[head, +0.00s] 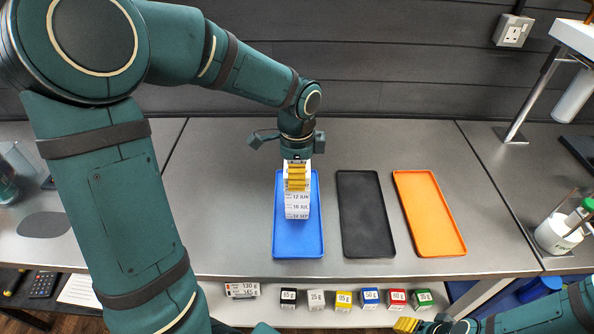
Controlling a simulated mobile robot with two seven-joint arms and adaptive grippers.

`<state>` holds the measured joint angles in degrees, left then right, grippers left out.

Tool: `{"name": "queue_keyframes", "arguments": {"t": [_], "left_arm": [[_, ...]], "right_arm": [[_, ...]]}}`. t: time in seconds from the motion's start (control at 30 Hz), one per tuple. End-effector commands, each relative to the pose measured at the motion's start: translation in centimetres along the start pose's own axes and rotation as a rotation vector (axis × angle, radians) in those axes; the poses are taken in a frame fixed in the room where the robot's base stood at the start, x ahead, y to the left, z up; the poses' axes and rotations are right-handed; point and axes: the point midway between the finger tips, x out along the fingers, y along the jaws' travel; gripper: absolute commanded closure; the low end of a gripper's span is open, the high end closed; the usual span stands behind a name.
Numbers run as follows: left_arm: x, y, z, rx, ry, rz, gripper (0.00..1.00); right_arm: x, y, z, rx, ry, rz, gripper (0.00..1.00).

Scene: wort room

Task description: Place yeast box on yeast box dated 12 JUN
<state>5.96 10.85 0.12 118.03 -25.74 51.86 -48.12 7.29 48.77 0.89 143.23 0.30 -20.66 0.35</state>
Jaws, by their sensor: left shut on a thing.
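White yeast boxes are stacked on the blue tray (284,241). The labels facing me read 12 JUN (300,197), then 16 JUL (298,207), then what looks like 24 SEP (298,215) lowest. My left gripper (297,183) comes down from above at the far end of this stack, its yellow fingers shut on a white box. The fingers hide most of that box and its label. I cannot tell whether it touches the 12 JUN box. My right gripper (405,324) is low at the bottom edge, partly cut off; its opening does not show clearly.
A black tray (366,215) and an orange tray (430,213) lie empty to the right. Several small weight-labelled blocks (343,299) stand on a lower white shelf. A white pot (558,234) and a stand (530,100) are at right.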

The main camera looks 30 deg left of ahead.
Motion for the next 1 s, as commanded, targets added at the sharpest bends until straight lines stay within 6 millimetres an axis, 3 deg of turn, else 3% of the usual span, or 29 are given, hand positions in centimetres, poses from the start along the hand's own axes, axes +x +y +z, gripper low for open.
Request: {"name": "queue_keyframes", "arguments": {"t": [0.07,0.1,0.17,0.2,0.6,0.77,1.0], "left_arm": [[0.3,0.0,0.0,0.000,0.000,0.000,0.77],[0.3,0.0,0.0,0.000,0.000,0.000,0.30],[0.3,0.0,0.0,0.000,0.000,0.000,0.09],[0.3,0.0,0.0,0.000,0.000,0.000,0.07],[-0.5,-0.1,0.0,0.000,0.001,-0.002,0.07],[-3.1,-0.1,0.0,0.001,0.001,-0.004,0.07],[-8.1,-0.1,0.0,0.000,0.002,-0.004,0.07]], "right_arm": [[0.2,0.1,0.1,0.000,-0.001,0.000,0.53],[0.2,0.1,0.1,0.000,-0.001,0.000,0.53],[0.1,0.1,0.1,0.000,-0.001,0.000,0.53],[0.1,0.1,0.1,0.000,-0.001,0.000,0.53],[-0.2,-0.1,-0.1,0.001,0.001,0.000,0.53],[-0.7,-0.2,-0.3,0.002,0.005,0.001,0.53],[-1.6,-0.6,-0.7,0.005,0.015,0.002,0.53]]}}
